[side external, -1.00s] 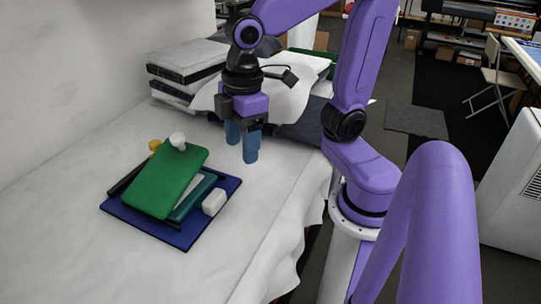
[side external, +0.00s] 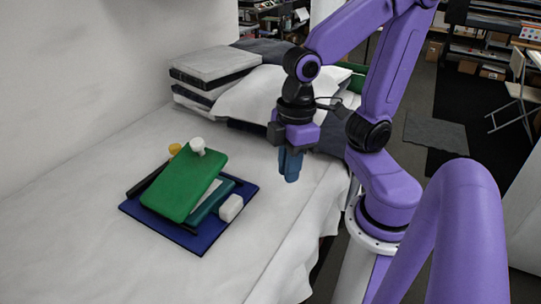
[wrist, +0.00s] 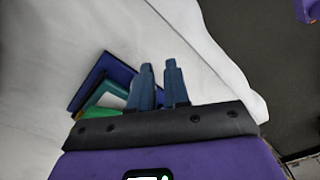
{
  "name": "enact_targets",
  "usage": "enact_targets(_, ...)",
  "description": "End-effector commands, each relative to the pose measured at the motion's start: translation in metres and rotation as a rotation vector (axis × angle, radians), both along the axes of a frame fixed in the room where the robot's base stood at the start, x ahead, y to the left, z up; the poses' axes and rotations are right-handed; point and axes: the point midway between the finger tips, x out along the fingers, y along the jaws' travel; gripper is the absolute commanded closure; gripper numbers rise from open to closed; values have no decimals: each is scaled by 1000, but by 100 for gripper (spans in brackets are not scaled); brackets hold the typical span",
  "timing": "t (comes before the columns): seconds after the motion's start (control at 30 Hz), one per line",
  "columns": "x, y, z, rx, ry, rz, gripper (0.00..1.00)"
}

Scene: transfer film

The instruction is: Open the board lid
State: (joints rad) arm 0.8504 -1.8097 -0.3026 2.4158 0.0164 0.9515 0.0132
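The green lid (side external: 184,180) has a white knob (side external: 197,146) at its far end. It lies tilted over a teal board (side external: 213,206) with a pale sheet showing beside it. Both lie on a dark blue mat (side external: 165,227). The wrist view shows part of the green lid (wrist: 97,113) and the mat (wrist: 120,70) left of my fingers. My gripper (side external: 290,178) hangs in the air to the right of the lid, apart from it. Its blue fingers are close together, with a narrow empty gap between them in the wrist view (wrist: 159,68).
A white block (side external: 230,208) lies on the mat's right side. A black bar (side external: 147,180) and a yellow knob (side external: 174,149) are at the lid's left and far side. The near white cloth is clear.

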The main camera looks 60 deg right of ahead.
Motion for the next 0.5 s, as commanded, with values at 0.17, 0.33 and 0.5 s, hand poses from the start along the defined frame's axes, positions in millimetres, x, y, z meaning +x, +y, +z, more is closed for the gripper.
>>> enact_targets(0.17,10,-8,-8,-33,157,-277,100)
enact_targets(0.33,26,-13,-13,-45,402,-677,100)
enact_targets(0.5,51,-17,-13,-13,664,-1060,100)
